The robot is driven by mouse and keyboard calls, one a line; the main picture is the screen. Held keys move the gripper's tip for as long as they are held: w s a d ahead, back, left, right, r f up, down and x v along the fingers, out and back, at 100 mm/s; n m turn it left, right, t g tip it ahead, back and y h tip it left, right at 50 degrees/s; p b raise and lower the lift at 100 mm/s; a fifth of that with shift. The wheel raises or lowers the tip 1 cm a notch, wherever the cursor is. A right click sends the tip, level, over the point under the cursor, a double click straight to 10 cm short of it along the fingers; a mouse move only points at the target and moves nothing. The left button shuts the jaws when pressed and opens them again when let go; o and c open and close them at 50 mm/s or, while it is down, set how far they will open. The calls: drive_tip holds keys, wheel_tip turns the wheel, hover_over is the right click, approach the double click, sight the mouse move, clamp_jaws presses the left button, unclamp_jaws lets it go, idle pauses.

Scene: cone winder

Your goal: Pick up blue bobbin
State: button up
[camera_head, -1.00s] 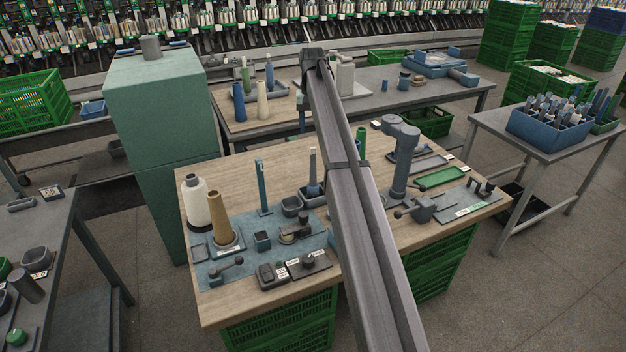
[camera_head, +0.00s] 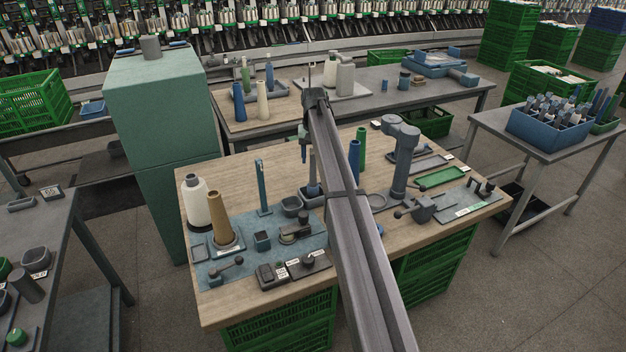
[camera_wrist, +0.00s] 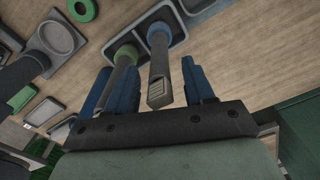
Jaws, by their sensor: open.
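A slim grey bobbin with a blue lower end (camera_wrist: 161,60) stands in a grey tray (camera_wrist: 178,33) in the wrist view, with its free end towards my gripper (camera_wrist: 148,80). My gripper is open, its blue fingers on either side of the view, with the bobbin's near end between them; contact is not clear. A similar bobbin with a green lower end (camera_wrist: 123,58) stands close beside it, near the left finger. In the head view the blue-ended bobbin (camera_head: 313,178) stands on the front table, and my gripper (camera_head: 304,145) is just above it, partly hidden by my arm.
A plain blue tube (camera_head: 354,158) and a green tube (camera_head: 361,143) stand right of my arm. A brown cone (camera_head: 220,219), a white cone (camera_head: 197,203) and a blue post (camera_head: 263,187) stand left. A grey column device (camera_head: 401,160) stands right. Bare wood (camera_head: 225,180) shows towards the back left.

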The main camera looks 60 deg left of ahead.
drive_tip(key=shift+f, duration=0.85)
drive_tip(key=shift+c, duration=0.5)
clamp_jaws()
